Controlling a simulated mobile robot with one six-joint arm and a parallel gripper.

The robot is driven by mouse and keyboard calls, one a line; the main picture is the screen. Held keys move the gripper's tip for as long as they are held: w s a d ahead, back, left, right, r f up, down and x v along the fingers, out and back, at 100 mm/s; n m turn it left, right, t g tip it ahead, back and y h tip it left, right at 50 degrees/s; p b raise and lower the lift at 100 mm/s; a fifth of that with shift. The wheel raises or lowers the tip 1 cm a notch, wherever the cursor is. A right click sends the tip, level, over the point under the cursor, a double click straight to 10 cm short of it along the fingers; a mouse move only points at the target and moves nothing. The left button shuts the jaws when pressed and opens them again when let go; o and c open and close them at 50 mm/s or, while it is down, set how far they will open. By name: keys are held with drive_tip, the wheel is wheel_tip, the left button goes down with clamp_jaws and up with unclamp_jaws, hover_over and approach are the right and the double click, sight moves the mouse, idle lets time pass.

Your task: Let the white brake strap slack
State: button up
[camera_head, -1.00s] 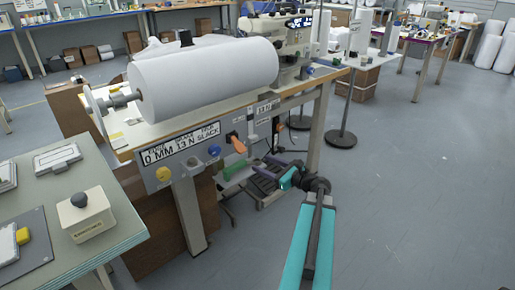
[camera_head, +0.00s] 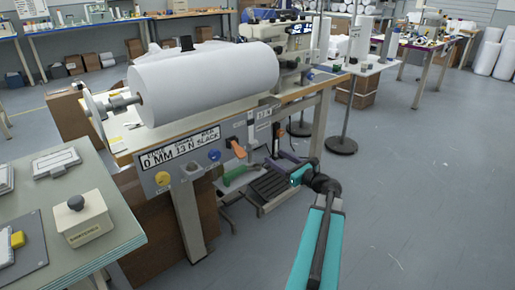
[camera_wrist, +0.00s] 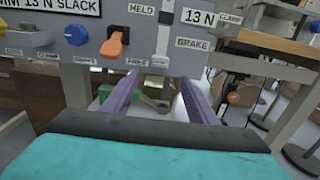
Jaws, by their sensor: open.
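The grey control panel (camera_head: 205,160) under the white roll (camera_head: 205,82) reads 0 MM, 13 N and SLACK. In the wrist view, a pale upright strip (camera_wrist: 162,42) with a dark knob (camera_wrist: 166,17) at its top stands between the HELD and 13 N labels, above the BRAKE label (camera_wrist: 192,43). I cannot tell whether this strip is the white brake strap. An orange lever (camera_wrist: 115,42) is left of it; it also shows in the head view (camera_head: 238,149). My gripper (camera_wrist: 160,78) is open, its purple fingers pointing toward the panel's lower edge, with nothing visibly gripped.
A green handle (camera_head: 236,175) and a black ribbed pedal (camera_head: 272,186) lie below the panel. A workbench with a beige button box (camera_head: 87,220) stands at the left. A black-based stand (camera_head: 342,145) is right of the machine. The floor at the right is clear.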

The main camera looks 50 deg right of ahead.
sight(255, 145)
drive_tip(key=w, duration=0.4)
drive_tip(key=w+b, duration=0.1)
drive_tip(key=w, duration=0.3)
drive_tip(key=w+b, duration=0.1)
drive_tip(key=w, duration=0.3)
drive_tip(key=shift+d, duration=0.4)
clamp_jaws()
drive_tip(key=shift+r+p, duration=3.15)
drive_tip(key=shift+r, duration=0.6)
drive_tip(key=shift+d, duration=0.1)
drive_tip(key=shift+c, duration=0.5)
unclamp_jaws()
drive_tip(key=shift+r, duration=0.1)
drive_tip(key=shift+o, duration=0.5)
drive_tip(key=shift+s, duration=0.1)
